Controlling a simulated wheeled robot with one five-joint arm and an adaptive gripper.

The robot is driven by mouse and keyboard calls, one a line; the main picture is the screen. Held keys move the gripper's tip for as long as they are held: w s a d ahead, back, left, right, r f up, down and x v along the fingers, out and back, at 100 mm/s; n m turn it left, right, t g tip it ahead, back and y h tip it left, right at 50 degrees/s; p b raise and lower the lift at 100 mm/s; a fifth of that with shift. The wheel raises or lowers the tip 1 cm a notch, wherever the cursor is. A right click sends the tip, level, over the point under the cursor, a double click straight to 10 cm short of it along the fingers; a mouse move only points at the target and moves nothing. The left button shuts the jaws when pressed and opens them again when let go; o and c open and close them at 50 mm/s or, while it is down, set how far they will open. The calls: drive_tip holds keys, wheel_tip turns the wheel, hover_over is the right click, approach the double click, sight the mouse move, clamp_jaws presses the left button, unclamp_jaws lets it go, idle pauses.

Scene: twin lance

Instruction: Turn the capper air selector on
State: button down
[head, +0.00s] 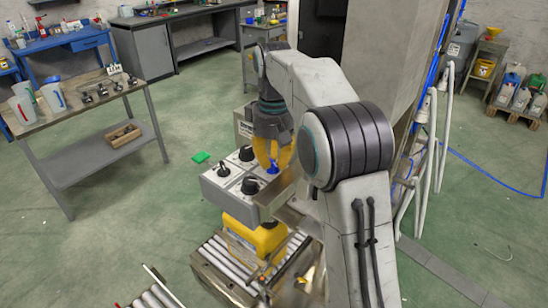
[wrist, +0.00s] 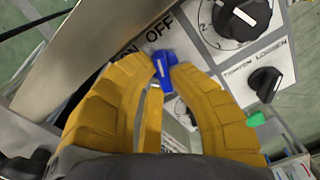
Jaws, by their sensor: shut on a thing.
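My gripper (head: 272,163) reaches down over the grey control box (head: 222,187). In the wrist view its yellow fingers (wrist: 163,70) are closed on a small blue selector knob (wrist: 161,58) with a pale mark on it. The knob also shows in the head view (head: 273,169). The "OFF" label is readable above the knob in the wrist view, and "ON" to its left is partly hidden by a finger. I cannot tell for certain which label the mark points to.
A large black dial (wrist: 240,18) and a smaller black "TIGHTEN LOOSEN" knob (wrist: 265,83) sit to the right on the same panel. A metal plate (wrist: 95,45) stands close on the left. Roller conveyor (head: 230,270) lies below. A workbench (head: 75,105) stands at left.

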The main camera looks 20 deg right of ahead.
sight(271, 161)
drive_tip(key=n+p, duration=0.3)
drive_tip(key=n, duration=0.2)
drive_tip(key=shift+a+r, duration=0.1)
drive_tip(key=shift+a, duration=0.05)
drive_tip(key=n+p, duration=0.1)
drive_tip(key=n, duration=0.4)
drive_tip(key=shift+a, duration=0.1)
drive_tip(key=shift+n+p, duration=0.3)
drive_tip(key=shift+n, duration=0.1)
drive_tip(key=c, duration=1.4)
unclamp_jaws()
wheel_tip(271, 161, up, 12)
drive_tip(key=shift+f, duration=0.15)
